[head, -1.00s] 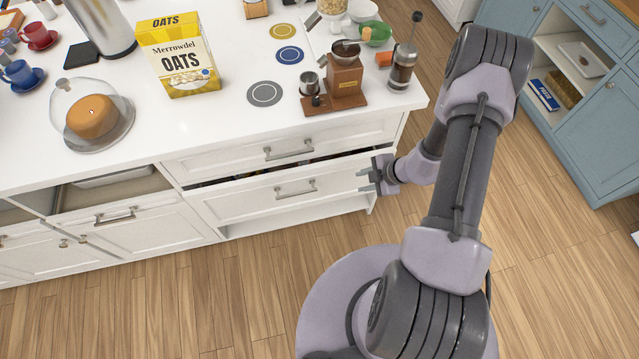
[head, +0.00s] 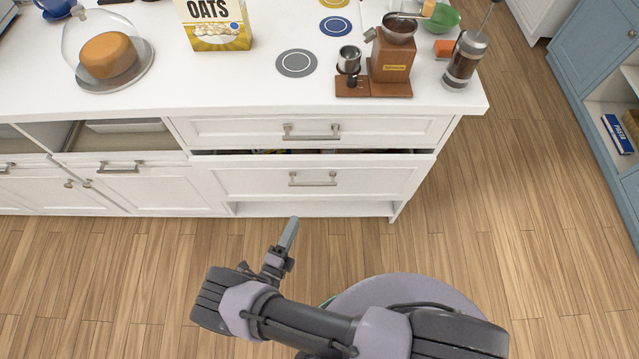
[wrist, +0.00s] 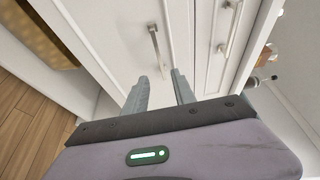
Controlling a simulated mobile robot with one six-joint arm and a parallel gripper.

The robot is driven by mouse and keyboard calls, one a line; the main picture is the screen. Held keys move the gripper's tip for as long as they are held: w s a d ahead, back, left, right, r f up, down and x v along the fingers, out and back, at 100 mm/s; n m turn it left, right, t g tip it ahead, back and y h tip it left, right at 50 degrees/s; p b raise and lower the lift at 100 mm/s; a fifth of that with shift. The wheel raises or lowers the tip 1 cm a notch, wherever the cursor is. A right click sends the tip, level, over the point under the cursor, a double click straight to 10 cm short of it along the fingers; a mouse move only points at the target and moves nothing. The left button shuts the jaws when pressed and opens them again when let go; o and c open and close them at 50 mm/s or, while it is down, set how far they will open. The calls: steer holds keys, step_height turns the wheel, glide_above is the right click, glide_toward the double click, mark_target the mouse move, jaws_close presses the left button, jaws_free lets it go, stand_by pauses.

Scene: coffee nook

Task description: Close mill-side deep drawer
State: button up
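The mill-side deep drawer (head: 250,182) is the lower white drawer below the coffee mill (head: 392,62). It stands slightly open, with a dark gap along its top edge and some contents just showing. Its bar handle (head: 313,179) is unobstructed in the head view. My gripper (head: 288,235) is in front of and below the drawer front, apart from it. In the wrist view my gripper (wrist: 161,77) has its two fingers spread with nothing between them. The deep drawer's handle (wrist: 154,45) lies ahead of the fingertips, not touched.
The shallow upper drawer (head: 230,131) looks shut; its handle (head: 311,132) sticks out above. A French press (head: 466,62) stands near the counter's right end. Open wood floor (head: 530,230) lies to the right, before a blue cabinet (head: 585,60).

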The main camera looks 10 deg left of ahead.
mark_target(313, 184)
steer(key=w+b, duration=0.1)
steer(key=w, duration=0.4)
steer(key=w+d+b, duration=0.1)
steer(key=w, duration=0.4)
steer(key=w+d+b, duration=0.1)
steer(key=w, duration=0.4)
steer(key=shift+d+b, duration=0.2)
steer(key=shift+b, duration=0.15)
jaws_close()
stand_by(0.3)
